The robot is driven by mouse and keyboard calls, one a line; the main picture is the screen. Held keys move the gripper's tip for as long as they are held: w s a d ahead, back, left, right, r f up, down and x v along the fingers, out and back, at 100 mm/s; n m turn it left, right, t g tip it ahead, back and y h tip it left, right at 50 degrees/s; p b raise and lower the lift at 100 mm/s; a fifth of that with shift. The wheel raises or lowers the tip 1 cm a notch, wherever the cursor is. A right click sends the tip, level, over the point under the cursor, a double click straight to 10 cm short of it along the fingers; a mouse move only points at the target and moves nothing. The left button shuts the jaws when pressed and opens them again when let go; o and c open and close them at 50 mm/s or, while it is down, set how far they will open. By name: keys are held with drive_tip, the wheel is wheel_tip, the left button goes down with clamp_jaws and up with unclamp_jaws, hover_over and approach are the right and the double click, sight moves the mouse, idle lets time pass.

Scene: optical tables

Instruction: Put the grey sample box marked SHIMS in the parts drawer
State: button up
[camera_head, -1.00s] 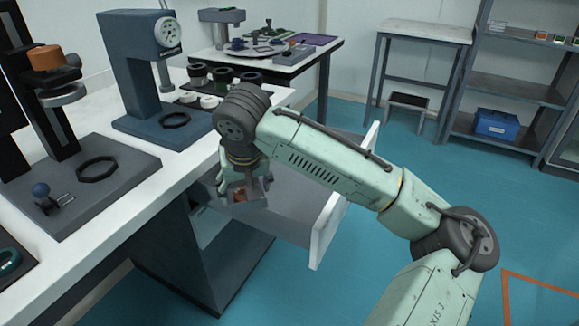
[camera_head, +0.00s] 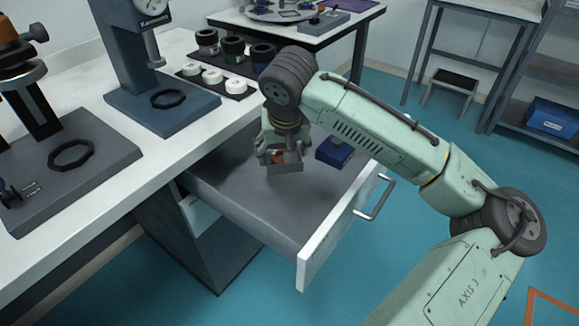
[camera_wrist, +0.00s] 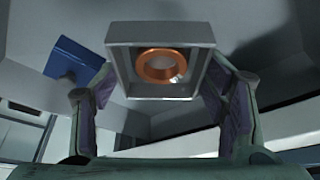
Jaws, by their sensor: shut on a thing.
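A small grey open-topped box (camera_head: 287,168) is held in my gripper (camera_head: 283,160). In the wrist view the grey box (camera_wrist: 160,34) sits between the two fingers (camera_wrist: 162,108), with a copper-coloured ring inside it. No SHIMS marking is readable. The parts drawer (camera_head: 300,207) is pulled out from under the bench and is open at the top. My gripper and the box are over the drawer's inside; how far above its floor I cannot tell.
A blue box (camera_head: 333,154) is in the drawer, right of my gripper; it also shows in the wrist view (camera_wrist: 74,60). The drawer's front part is clear. The white bench (camera_head: 110,205) carries a dial-gauge stand (camera_head: 132,50) and a tray of jars and white rolls (camera_head: 238,88).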

wheel_tip(320, 180, down, 8)
drive_tip(key=shift+r, duration=0.1)
idle(0.4)
drive_tip(key=o, duration=1.3)
drive_tip(key=shift+o, duration=0.2)
drive_tip(key=v, duration=1.2)
drive_tip(key=shift+s, duration=0.1)
